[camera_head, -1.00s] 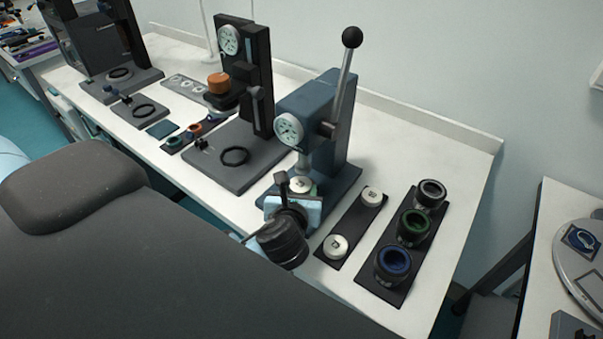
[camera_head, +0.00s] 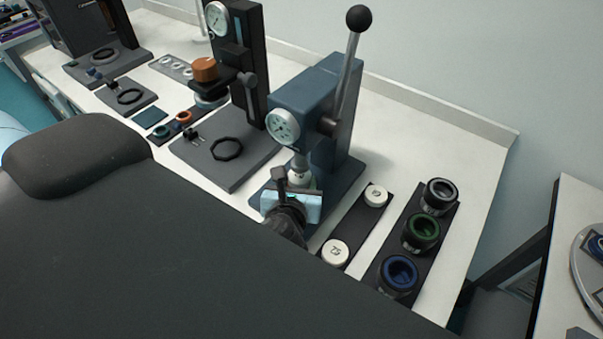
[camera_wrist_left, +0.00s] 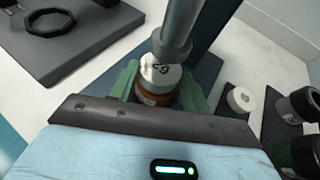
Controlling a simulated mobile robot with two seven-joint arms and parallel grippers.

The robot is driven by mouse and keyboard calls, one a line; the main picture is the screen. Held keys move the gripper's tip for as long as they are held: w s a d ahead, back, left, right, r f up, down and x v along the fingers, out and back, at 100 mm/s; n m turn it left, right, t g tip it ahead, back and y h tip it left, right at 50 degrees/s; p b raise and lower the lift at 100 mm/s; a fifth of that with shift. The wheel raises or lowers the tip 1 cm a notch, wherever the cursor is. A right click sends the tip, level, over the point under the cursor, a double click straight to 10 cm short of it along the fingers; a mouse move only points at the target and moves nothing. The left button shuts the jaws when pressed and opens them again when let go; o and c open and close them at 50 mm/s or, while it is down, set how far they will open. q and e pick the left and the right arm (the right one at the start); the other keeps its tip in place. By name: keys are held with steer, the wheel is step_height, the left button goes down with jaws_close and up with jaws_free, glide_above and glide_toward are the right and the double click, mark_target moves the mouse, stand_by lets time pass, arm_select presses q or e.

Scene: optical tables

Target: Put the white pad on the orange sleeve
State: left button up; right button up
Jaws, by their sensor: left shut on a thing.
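A white pad (camera_wrist_left: 160,72) with dark marks on top sits between the green fingers of my left gripper (camera_wrist_left: 162,84) in the left wrist view. My left gripper (camera_head: 298,186) is shut on it, under the ram of the blue lever press (camera_head: 318,110). The brown-orange sleeve (camera_wrist_left: 152,98) shows directly below the pad, also between the fingers. The pad looks lined up over the sleeve; I cannot tell whether they touch. The sleeve's lower part is hidden by my gripper. My right gripper is not in view.
The press ram (camera_wrist_left: 173,45) hangs close above the pad. Two white pads (camera_head: 335,252) (camera_head: 376,195) lie on a dark strip to the right. A rack (camera_head: 450,207) beyond holds black, green and blue ringed cups. A black gauge stand (camera_head: 240,70) stands left.

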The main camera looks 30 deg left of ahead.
arm_select(q)
steer(key=shift+r, duration=0.15)
steer(key=o, duration=1.1)
steer(key=shift+c, duration=0.2)
